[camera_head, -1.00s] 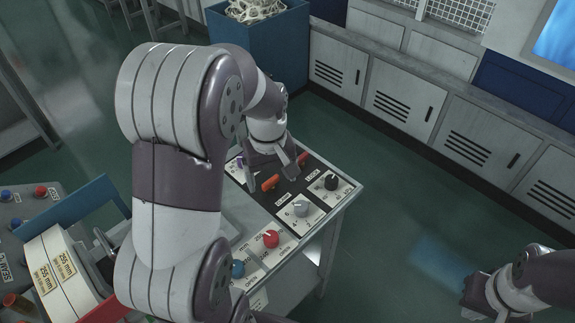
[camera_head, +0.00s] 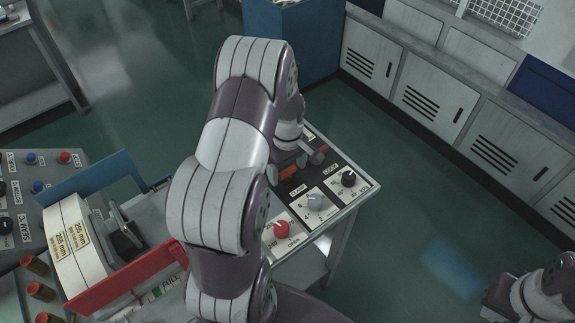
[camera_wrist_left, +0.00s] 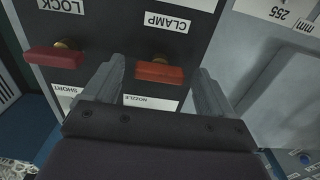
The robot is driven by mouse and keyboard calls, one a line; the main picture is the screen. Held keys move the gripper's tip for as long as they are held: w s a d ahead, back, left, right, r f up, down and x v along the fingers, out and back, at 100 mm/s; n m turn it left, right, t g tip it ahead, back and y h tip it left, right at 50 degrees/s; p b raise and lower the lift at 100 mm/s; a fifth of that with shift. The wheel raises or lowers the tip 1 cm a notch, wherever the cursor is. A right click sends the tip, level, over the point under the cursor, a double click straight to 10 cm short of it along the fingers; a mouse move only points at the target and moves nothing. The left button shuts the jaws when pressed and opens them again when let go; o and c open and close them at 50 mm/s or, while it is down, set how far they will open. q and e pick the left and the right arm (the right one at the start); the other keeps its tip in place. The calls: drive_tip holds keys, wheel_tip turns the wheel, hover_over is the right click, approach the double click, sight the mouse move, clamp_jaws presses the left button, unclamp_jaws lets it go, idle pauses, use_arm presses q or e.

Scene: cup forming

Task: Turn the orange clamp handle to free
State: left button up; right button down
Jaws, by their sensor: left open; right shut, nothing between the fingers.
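The orange clamp handle (camera_wrist_left: 160,72) sticks out of the dark panel beside the CLAMP label in the left wrist view. It lies crosswise in that picture, on a brass-coloured stem. My left gripper (camera_wrist_left: 160,88) is open, one finger on each side of the handle, with gaps showing. In the head view my left gripper (camera_head: 303,160) is low over the panel, and only part of the orange handle (camera_head: 288,173) shows beside it. My right gripper (camera_head: 487,302) is shut and empty at the lower right, away from the panel.
A red LOCK handle (camera_wrist_left: 53,57) sits close beside the clamp handle. A grey knob (camera_head: 315,201), a black knob (camera_head: 348,179) and a red knob (camera_head: 281,229) stand on the same console. A blue bin (camera_head: 290,40) is behind it. Open floor lies to the right.

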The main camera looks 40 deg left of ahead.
use_arm(q)
drive_tip(key=c, duration=1.1)
drive_tip(key=shift+o, duration=0.2)
drive_tip(key=shift+w+n, duration=0.1)
drive_tip(key=shift+n, duration=0.2)
drive_tip(key=n, duration=0.3)
drive_tip(key=shift+n+p, duration=0.3)
drive_tip(key=shift+p, duration=0.05)
drive_tip(key=n, duration=0.4)
drive_tip(key=shift+a+n, duration=0.1)
drive_tip(key=shift+n, duration=0.2)
drive_tip(key=n+p, duration=0.1)
drive_tip(key=n, duration=0.3)
drive_tip(key=shift+n, duration=2.5)
